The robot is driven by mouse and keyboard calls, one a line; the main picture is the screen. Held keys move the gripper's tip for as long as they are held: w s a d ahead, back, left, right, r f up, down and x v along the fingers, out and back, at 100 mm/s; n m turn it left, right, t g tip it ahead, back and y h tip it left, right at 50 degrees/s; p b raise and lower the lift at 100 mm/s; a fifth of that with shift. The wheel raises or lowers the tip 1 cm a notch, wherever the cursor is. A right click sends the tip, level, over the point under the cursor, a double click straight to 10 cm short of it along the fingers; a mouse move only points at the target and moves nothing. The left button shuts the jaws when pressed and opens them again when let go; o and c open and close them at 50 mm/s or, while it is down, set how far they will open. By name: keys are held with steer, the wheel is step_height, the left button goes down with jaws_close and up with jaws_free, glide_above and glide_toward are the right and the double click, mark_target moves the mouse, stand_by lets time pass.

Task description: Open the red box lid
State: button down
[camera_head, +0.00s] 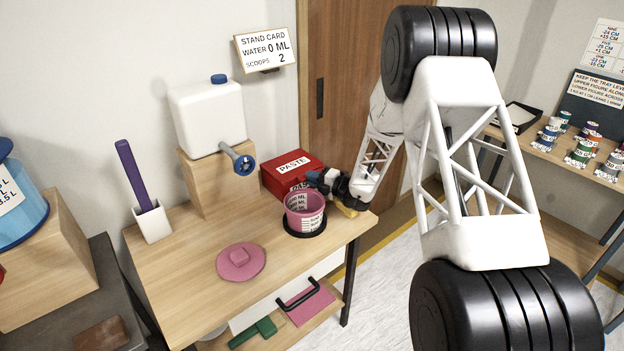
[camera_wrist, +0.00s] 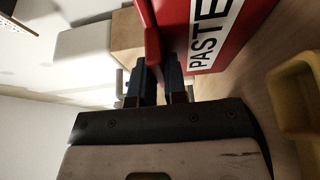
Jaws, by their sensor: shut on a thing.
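The red box (camera_head: 279,184) stands at the back right of the wooden table, with PASTE labels on its top and front. Its lid (camera_head: 283,160) looks down or nearly so in the head view; a small gap cannot be ruled out. My gripper (camera_head: 318,179) is at the box's right front edge. In the wrist view, my gripper (camera_wrist: 157,72) has its two dark blue fingers close together on a thin red edge of the lid (camera_wrist: 151,42). The box front with its label (camera_wrist: 232,30) is just right of the fingers. The exact contact is partly hidden.
A pink cup (camera_head: 305,222) on a black base stands close in front of the gripper. A yellow object (camera_head: 348,211) lies near the table's right edge. A white tank (camera_head: 208,116) with a tap stands left of the box. A pink disc (camera_head: 241,262) lies in front.

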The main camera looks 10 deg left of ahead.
steer(key=shift+r, duration=0.15)
steer(key=shift+w+a+r+m+g+h, duration=0.1)
steer(key=shift+r+m+g+h, duration=0.1)
steer(key=shift+r+h, duration=0.45)
steer(key=shift+w+a+r+m+g+h, duration=0.1)
steer(key=shift+r+m+g+h, duration=0.1)
steer(key=shift+r, duration=0.9)
steer(key=shift+w+a+r+m+g+h, duration=0.1)
steer(key=shift+r+m+g+h, duration=0.1)
steer(key=shift+r+h, duration=0.45)
steer(key=w+a+r, duration=0.8)
steer(key=r, duration=0.4)
steer(key=shift+w+a+r, duration=0.15)
steer(key=shift+w+a, duration=0.1)
steer(key=shift+a, duration=0.05)
steer(key=c, duration=1.7)
jaws_free()
steer(key=shift+c, duration=0.2)
steer(key=o, duration=0.6)
steer(key=shift+d, duration=0.15)
steer(key=shift+v, duration=3.8)
